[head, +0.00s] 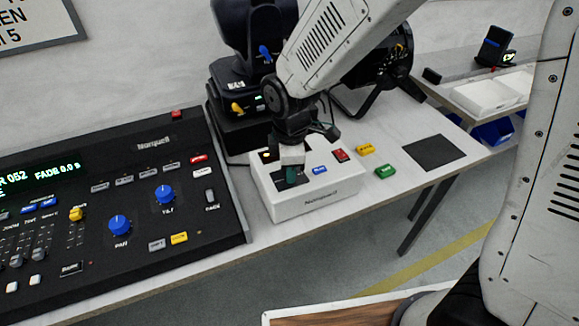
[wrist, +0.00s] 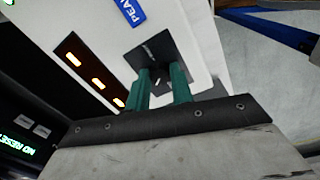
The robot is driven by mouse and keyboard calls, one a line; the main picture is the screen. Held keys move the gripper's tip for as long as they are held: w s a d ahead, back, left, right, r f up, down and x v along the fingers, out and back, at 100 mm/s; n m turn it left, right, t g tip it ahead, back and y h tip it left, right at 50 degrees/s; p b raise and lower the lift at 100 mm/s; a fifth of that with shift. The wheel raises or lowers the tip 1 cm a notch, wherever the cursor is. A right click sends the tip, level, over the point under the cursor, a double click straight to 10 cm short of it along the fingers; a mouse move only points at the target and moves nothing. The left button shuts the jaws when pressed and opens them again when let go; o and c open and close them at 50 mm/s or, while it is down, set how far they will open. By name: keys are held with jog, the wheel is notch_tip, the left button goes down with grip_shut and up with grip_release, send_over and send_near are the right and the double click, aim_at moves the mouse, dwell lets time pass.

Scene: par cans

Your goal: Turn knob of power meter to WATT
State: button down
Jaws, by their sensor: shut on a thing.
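The power meter looks to be the white box (head: 318,203) on the table, with a maker's name on its front. My gripper (head: 291,174) reaches down onto the left part of its top. In the wrist view the gripper (wrist: 163,80), with green fingers, is shut on a small dark knob (wrist: 158,80) with a white mark, over a black square plate (wrist: 150,52). A blue label reading "PEA…" (wrist: 131,11) is cut off by the frame. Several amber lights (wrist: 98,84) glow along a dark strip. The fingers hide much of the knob; I cannot read which setting it points at.
A black lighting console (head: 120,215) with blue knobs stands close on the left. A black moving-head light (head: 238,95) is behind the box. Yellow (head: 365,148) and green (head: 385,171) blocks lie to its right. A dark square (head: 435,152) marks the table's right part.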

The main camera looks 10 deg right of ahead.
jog(key=m, duration=0.6)
jog(key=shift+a+m, duration=0.1)
jog(key=shift+m, duration=0.2)
jog(key=m, duration=0.6)
jog(key=shift+h, duration=0.3)
jog(key=m, duration=0.6)
jog(key=shift+a+m+g, duration=0.1)
jog(key=shift+m+g, duration=0.2)
jog(key=m, duration=0.6)
jog(key=shift+w, duration=0.1)
jog(key=shift+m, duration=0.4)
jog(key=c, duration=1.2)
grip_release()
